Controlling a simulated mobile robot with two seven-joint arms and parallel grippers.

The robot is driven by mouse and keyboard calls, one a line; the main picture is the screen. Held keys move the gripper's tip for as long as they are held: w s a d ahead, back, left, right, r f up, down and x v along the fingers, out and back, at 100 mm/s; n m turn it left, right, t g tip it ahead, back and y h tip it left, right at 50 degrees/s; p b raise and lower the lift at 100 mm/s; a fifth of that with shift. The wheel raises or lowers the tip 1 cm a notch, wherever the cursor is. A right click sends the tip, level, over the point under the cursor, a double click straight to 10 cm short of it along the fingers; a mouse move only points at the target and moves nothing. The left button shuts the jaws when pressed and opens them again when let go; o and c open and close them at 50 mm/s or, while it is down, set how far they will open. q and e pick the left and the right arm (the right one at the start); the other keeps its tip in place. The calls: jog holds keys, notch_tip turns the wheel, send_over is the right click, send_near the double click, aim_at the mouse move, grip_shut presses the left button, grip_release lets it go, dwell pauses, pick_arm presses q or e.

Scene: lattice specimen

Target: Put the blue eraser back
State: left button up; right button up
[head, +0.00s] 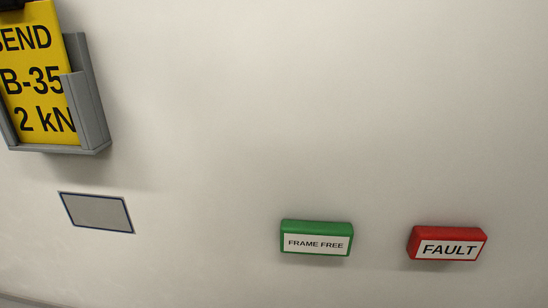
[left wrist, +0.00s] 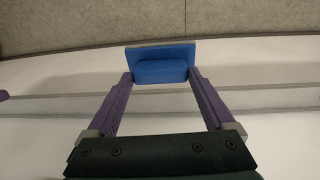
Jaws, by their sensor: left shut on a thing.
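The blue eraser (left wrist: 160,55) shows in the left wrist view, a flat blue plate with a thicker blue block on its near side. My left gripper (left wrist: 160,76) is shut on it, with one purple finger on each side of the block. In the head view, a grey rectangle with a dark blue outline (head: 97,212) is on the white board, at the lower left, with nothing on it. The eraser and my left gripper's fingers do not show in the head view. My right gripper is in neither view.
In the head view, a grey holder (head: 91,110) with a yellow lettered card (head: 35,75) is on the board above the outlined rectangle. A green "FRAME FREE" block (head: 316,226) and a red "FAULT" block (head: 447,231) are at the lower right. The middle of the board (head: 270,110) is bare.

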pick_arm(q)
jog(key=w+b, duration=0.2)
jog(key=w, duration=1.4)
jog(key=f, duration=0.2)
jog(key=f+b, duration=0.1)
jog(key=f, duration=0.3)
jog(key=shift+s+d+f+b, duration=0.1)
jog(key=shift+d+f+b, duration=0.2)
jog(key=shift+f, duration=0.25)
jog(key=o, duration=1)
jog(key=shift+o, duration=0.2)
notch_tip(320, 180, up, 11)
jog(key=p, duration=0.3)
jog(key=s+d+f+m+t+h, duration=0.1)
jog(key=s+d+m+h, duration=0.15)
jog(key=s, duration=0.55)
jog(key=s+a+f+t+y, duration=0.1)
jog(key=s+a+y, duration=0.2)
jog(key=s+a, duration=0.5)
jog(key=a+n, duration=0.1)
jog(key=a, duration=0.1)
jog(key=shift+a, duration=0.3)
